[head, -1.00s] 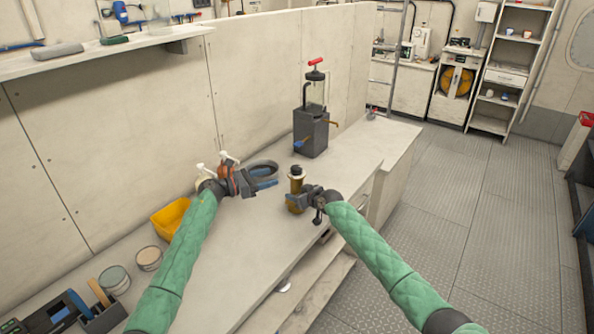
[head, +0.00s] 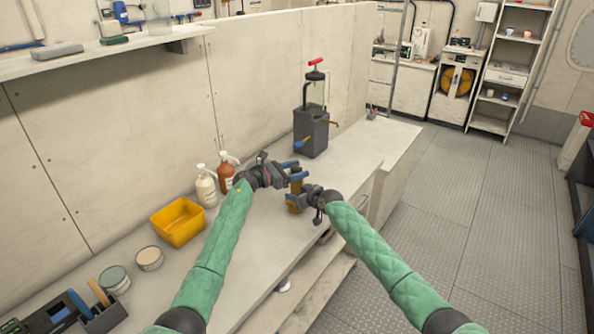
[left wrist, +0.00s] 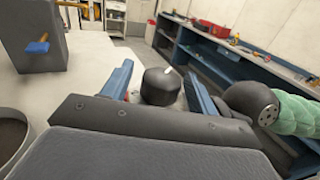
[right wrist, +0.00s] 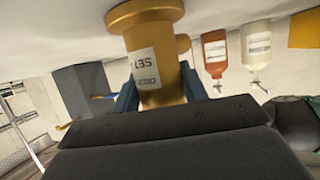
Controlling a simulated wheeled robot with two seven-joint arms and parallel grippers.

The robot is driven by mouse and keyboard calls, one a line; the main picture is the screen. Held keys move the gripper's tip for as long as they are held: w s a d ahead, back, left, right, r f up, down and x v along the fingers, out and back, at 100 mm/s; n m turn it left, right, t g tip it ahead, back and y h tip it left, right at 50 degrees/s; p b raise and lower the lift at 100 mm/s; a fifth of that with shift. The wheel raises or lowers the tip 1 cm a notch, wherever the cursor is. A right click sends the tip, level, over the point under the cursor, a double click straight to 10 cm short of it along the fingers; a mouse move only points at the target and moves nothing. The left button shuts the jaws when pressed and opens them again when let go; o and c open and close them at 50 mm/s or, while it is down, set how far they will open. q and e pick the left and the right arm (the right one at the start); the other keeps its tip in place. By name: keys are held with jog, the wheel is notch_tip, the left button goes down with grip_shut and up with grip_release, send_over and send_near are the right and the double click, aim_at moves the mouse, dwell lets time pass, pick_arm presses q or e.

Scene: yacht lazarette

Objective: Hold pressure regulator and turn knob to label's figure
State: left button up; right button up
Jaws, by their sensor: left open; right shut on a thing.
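The pressure regulator (head: 296,187) is a brass-coloured body at the bench's front edge. My right gripper (head: 294,201) is shut on it. In the right wrist view the regulator (right wrist: 150,55) shows upside down with a white label (right wrist: 146,69); part of the print reads SET, and I cannot read a figure. My left gripper (head: 294,170) is open at the regulator's top. In the left wrist view the black round knob (left wrist: 159,87), with a white mark on its top, lies between the two blue fingers, apparently not gripped. In the head view the left gripper mostly hides the knob.
A grey pump unit (head: 311,132) with a red handle stands behind the grippers. A white bottle (head: 206,188), a brown bottle (head: 226,174) and a yellow bin (head: 178,222) stand along the wall. The bench (head: 250,235) in front is clear.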

pick_arm(q)
jog(key=shift+d, duration=0.1)
jog(key=c, duration=1)
jog(key=shift+f+t, duration=0.1)
jog(key=shift+t, duration=0.4)
jog(key=shift+n+t+y, duration=2)
jog(key=shift+n+t, duration=0.1)
jog(key=shift+n+t+y, duration=0.6)
jog(key=shift+y, duration=0.1)
jog(key=shift+d+n+t+y, duration=0.2)
jog(key=shift+n+t+y, duration=0.5)
jog(key=shift+y, duration=0.2)
jog(key=shift+a+n+t+y, duration=0.15)
jog(key=shift+n+t+y, duration=0.15)
jog(key=shift+n+y, duration=0.3)
